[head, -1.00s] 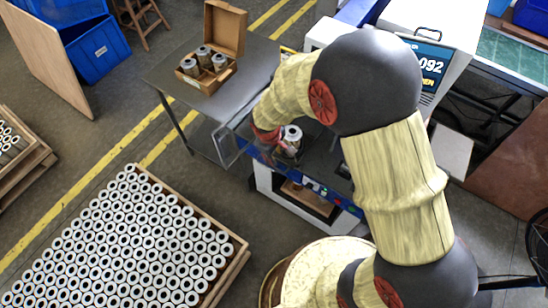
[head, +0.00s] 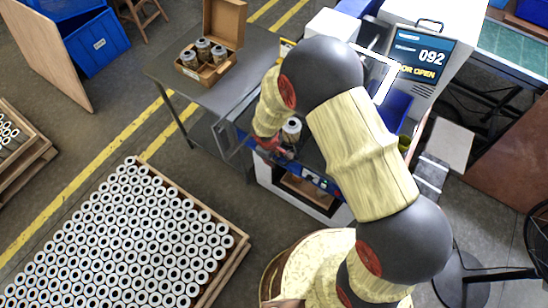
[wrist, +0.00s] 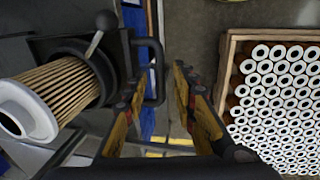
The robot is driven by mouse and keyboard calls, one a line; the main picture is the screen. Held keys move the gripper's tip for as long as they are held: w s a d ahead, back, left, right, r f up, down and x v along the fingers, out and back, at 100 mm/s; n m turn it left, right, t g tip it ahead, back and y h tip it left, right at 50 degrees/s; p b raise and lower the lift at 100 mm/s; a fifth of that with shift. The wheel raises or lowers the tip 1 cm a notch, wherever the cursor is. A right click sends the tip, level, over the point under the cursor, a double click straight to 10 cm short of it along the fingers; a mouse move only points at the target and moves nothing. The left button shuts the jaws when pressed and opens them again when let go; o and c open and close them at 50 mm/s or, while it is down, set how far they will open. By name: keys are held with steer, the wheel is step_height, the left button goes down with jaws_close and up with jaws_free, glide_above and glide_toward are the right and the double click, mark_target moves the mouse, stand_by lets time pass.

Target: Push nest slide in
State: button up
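The nest slide shows in the wrist view as a dark round nest (wrist: 98,62) holding a pleated filter cartridge (wrist: 58,88) with a white end ring. A lever with a grey ball knob (wrist: 105,20) stands beside the nest. A black loop handle (wrist: 158,70) is on the nest's right. My gripper (wrist: 160,76) has its yellow and black fingers apart, with the handle near the left finger; I cannot tell whether they touch. In the head view the cartridge (head: 291,126) stands at the machine front, and my arm hides most of the slide and gripper.
The machine's screen (head: 420,55) reads 092 and "OR OPEN", partly covered. A crate of cartridges (head: 130,240) fills the floor at lower left. A fan (head: 535,250) stands at right.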

steer(key=shift+c, duration=0.4)
jaws_close()
stand_by(0.4)
